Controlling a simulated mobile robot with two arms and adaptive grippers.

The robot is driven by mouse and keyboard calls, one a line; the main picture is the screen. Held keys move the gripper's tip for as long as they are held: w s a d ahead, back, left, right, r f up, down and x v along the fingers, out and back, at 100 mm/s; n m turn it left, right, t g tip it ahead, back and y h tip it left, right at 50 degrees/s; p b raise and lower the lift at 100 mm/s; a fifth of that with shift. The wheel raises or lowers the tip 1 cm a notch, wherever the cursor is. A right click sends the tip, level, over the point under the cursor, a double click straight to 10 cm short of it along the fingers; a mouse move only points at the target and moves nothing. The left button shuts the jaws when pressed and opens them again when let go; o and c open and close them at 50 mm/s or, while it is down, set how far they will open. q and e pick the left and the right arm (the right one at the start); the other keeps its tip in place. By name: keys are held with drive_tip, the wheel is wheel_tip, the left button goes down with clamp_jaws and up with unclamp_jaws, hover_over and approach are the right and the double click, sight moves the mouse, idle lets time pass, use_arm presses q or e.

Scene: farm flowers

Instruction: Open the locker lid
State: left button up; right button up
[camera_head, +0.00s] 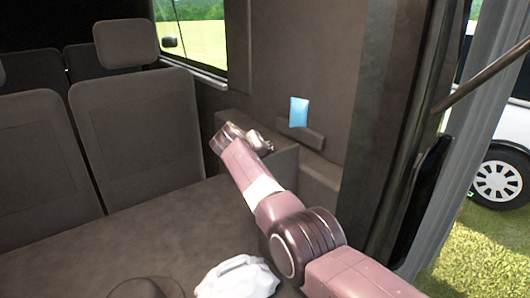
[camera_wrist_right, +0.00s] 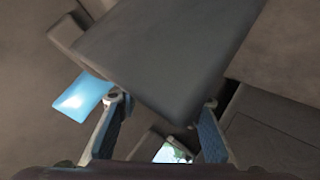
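The locker (camera_head: 285,155) is a grey-brown box built against the side wall below the window. Its lid (camera_wrist_right: 160,55) shows in the right wrist view as a large grey panel, with its near corner between my fingers. I cannot tell whether the lid is raised. My right gripper (camera_head: 262,143) is at the locker's top in the head view, partly hidden by its own arm. In the right wrist view the right gripper (camera_wrist_right: 163,100) has its fingers spread wide, one on each side of the lid's corner. Contact is unclear. My left gripper is not in view.
A light blue packet (camera_head: 299,112) stands on a small wall ledge (camera_head: 300,135) beside the locker. Seats (camera_head: 140,140) fill the left. A white crumpled item (camera_head: 238,278) and a dark rounded item (camera_head: 145,288) lie at the front. The door opening is at the right.

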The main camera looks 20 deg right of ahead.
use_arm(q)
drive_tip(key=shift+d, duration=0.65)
use_arm(e)
drive_tip(key=shift+d+f, duration=0.7)
drive_tip(key=shift+d, duration=0.05)
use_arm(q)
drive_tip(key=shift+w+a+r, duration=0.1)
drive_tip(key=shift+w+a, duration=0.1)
use_arm(e)
drive_tip(key=shift+a+r, duration=0.1)
use_arm(q)
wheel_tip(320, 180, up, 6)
drive_tip(key=p, duration=0.6)
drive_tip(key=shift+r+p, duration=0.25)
drive_tip(key=shift+p, duration=0.05)
use_arm(e)
drive_tip(key=s+a+r, duration=0.2)
drive_tip(key=a+r, duration=0.3)
drive_tip(key=r, duration=0.2)
drive_tip(key=shift+a, duration=0.4)
drive_tip(key=shift+s, duration=0.1)
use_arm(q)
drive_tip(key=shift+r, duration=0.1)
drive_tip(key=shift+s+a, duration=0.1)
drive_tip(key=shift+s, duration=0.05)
